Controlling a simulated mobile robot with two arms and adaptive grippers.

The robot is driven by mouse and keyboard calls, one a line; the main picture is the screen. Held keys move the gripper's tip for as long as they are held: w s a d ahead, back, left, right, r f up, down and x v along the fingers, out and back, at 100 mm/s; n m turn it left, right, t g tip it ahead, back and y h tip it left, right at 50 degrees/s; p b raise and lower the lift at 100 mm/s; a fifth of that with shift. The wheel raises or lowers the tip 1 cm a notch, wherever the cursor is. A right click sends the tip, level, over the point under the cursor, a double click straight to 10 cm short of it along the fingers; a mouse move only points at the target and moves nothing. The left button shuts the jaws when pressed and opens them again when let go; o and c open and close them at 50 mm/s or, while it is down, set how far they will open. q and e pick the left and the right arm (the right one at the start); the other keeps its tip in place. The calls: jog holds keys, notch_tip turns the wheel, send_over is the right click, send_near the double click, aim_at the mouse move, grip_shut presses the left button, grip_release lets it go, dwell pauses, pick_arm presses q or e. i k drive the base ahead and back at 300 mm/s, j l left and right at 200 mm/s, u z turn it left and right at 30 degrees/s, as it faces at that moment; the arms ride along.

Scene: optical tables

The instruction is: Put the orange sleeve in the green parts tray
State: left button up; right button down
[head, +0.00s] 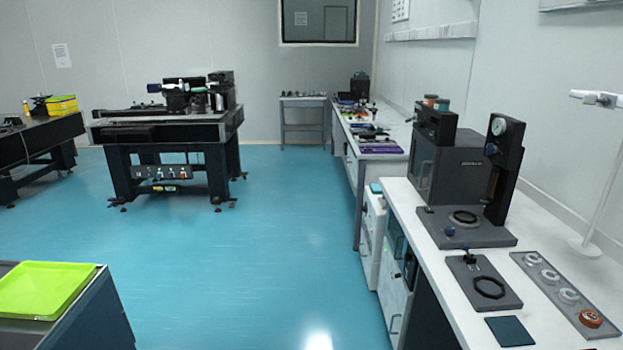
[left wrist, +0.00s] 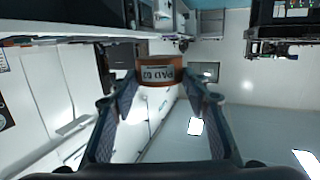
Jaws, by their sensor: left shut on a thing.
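The orange sleeve (left wrist: 158,64) is between the fingertips of my left gripper (left wrist: 160,84) in the left wrist view. It is an orange-brown ring with a pale label whose lettering looks upside down. My left gripper is shut on it, and it is held up in the air. The green parts tray (head: 45,290) is at the lower left of the head view, on a dark table. It looks empty, and its left part is cut off by the frame. Neither gripper shows in the head view.
A white bench (head: 455,300) runs along the right with dark instruments, and a grey holder (head: 545,275) of ring parts, one orange-brown (head: 590,318). A black optical table (head: 165,128) stands further back. Yellow trays (head: 62,105) are at far left. The blue floor between is clear.

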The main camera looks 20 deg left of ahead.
aim_at(39, 292)
jog(key=i+j+u, duration=0.4)
jog(key=i+u, duration=0.85)
jog(key=i, duration=0.2)
jog(key=i+l+u, duration=0.15)
jog(key=i+u, duration=0.25)
jog(key=i+l+u, duration=0.2)
jog(key=u, duration=0.2)
jog(key=i+l+u, duration=0.55)
jog(key=l+u, duration=0.25)
jog(key=i+l+u, duration=0.15)
jog(key=l+u, duration=0.25)
jog(key=j, duration=0.1)
